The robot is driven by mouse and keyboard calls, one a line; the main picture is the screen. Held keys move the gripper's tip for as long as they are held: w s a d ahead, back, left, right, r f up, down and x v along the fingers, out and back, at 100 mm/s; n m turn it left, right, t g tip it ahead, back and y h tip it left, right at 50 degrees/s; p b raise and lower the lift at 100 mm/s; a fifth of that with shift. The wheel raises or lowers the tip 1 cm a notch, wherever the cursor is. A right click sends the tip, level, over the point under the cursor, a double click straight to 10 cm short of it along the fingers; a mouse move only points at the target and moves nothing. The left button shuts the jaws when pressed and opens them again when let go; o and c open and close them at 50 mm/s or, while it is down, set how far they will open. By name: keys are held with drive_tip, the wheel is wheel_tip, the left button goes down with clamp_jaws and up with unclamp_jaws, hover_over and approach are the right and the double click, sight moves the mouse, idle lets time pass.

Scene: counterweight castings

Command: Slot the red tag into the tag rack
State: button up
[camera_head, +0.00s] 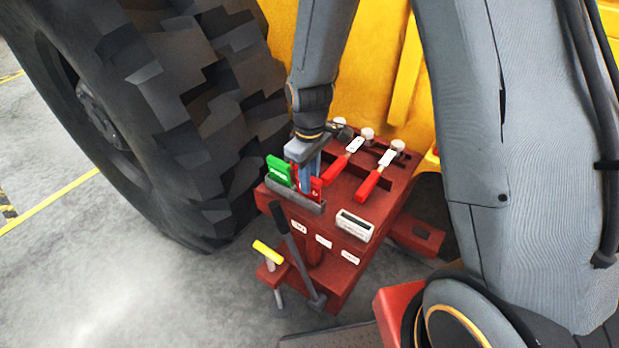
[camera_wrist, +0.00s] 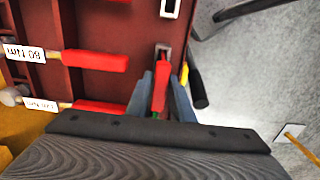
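The red tag (camera_head: 317,188) stands upright at the right part of the grey tag rack (camera_head: 288,194) on the front edge of a dark red cart. My gripper (camera_head: 306,183) reaches down over the rack, its blue-grey fingers beside the tag. In the wrist view the red tag (camera_wrist: 159,88) lies between the two fingertips (camera_wrist: 161,100), with both fingers close against its sides. The rack's end (camera_wrist: 163,50) shows just beyond the tag. How deep the tag's lower end sits in the rack is hidden. A green tag (camera_head: 279,170) stands at the rack's left end.
Two red-handled torque wrenches (camera_head: 343,162) (camera_head: 375,176) lie on the cart top (camera_head: 333,200). A white-rimmed holder (camera_head: 354,225) sits to the right of the rack. A black lever (camera_head: 285,232) and a yellow handle (camera_head: 267,252) rise in front. A large tyre (camera_head: 190,110) stands close on the left.

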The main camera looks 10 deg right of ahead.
drive_tip(key=o, duration=0.3)
drive_tip(key=shift+r, duration=0.1)
wheel_tip(320, 180, up, 7)
drive_tip(key=shift+r+b, duration=0.2)
drive_tip(key=shift+b, duration=0.5)
wheel_tip(320, 180, up, 7)
drive_tip(key=p, duration=0.6)
drive_tip(key=shift+r, duration=0.1)
